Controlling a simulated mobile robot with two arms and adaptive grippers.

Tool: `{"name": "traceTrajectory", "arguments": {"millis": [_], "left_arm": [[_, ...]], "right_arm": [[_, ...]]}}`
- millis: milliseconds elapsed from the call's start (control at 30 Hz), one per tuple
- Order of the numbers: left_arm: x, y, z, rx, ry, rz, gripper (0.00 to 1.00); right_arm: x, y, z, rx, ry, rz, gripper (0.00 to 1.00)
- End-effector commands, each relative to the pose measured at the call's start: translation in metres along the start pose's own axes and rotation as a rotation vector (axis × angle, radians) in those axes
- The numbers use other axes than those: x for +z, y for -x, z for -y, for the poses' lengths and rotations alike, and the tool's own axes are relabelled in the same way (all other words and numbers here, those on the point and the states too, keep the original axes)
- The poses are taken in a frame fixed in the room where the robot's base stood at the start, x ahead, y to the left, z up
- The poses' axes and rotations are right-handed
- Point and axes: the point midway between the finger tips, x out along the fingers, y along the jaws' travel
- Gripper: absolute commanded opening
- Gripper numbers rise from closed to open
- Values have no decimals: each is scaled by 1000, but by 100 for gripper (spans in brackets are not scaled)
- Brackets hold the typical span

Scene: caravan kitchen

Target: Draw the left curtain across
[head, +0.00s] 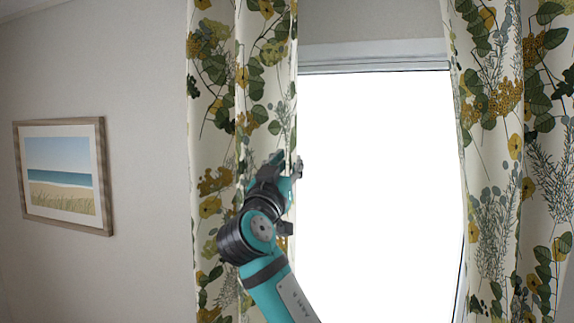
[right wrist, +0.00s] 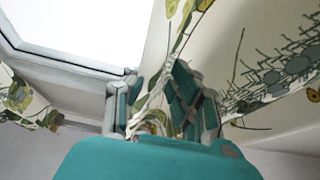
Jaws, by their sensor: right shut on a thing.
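The left curtain (head: 215,90), cream with green leaves and yellow flowers, hangs gathered at the left side of the bright window in the head view. My right gripper (head: 292,166) is at the curtain's inner edge, about halfway down the part in view. In the right wrist view my right gripper (right wrist: 158,110) is shut on the curtain edge (right wrist: 157,92), with a fold of cloth between its fingers. The fingertips are partly hidden in the head view. My left gripper is in neither view.
The window (head: 375,180) is bare between the curtains. The right curtain (head: 495,150) hangs at its right side. A framed beach picture (head: 62,178) is on the wall to the left. The window frame (head: 372,52) runs along the top.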

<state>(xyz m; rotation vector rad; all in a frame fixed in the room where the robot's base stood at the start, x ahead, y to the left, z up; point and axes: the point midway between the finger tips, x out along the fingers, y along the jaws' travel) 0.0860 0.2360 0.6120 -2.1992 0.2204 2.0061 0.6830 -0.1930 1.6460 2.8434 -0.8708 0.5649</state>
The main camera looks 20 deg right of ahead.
Motion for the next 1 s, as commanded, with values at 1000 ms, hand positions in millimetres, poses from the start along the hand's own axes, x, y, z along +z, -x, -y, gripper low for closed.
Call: {"name": "traceTrajectory", "arguments": {"millis": [1000], "left_arm": [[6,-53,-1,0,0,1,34]], "right_arm": [[2,0,-123,2,1,3,0]]}}
